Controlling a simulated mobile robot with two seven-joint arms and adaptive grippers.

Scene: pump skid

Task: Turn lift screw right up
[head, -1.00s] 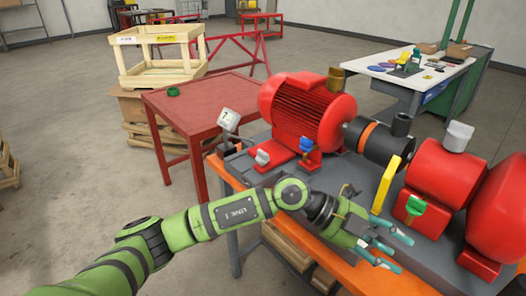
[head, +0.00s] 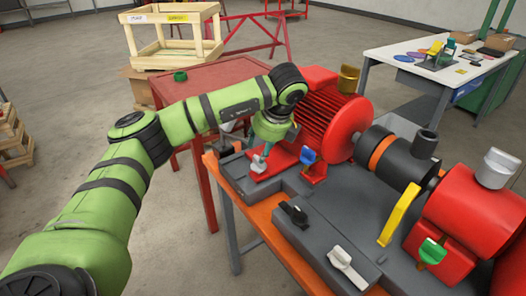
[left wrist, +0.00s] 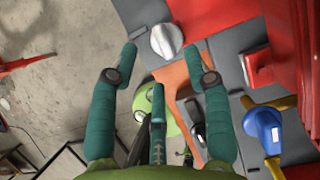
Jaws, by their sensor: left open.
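A silver winged knob (left wrist: 166,40), likely the lift screw, shows just ahead of and between my fingertips in the left wrist view. In the head view it is mostly hidden by the gripper, beside the red motor's foot. My left gripper (head: 260,158) points down there with spread, empty fingers; it also shows in the left wrist view (left wrist: 160,58). I cannot tell whether a finger touches the knob. A blue knob (head: 308,156) stands just right of it and shows in the left wrist view (left wrist: 270,130). My right gripper is out of view.
The red motor (head: 326,112) rises close behind the gripper. A yellow handle (head: 399,215) and a green knob (head: 432,252) are farther right. Open floor lies left of the orange bench edge.

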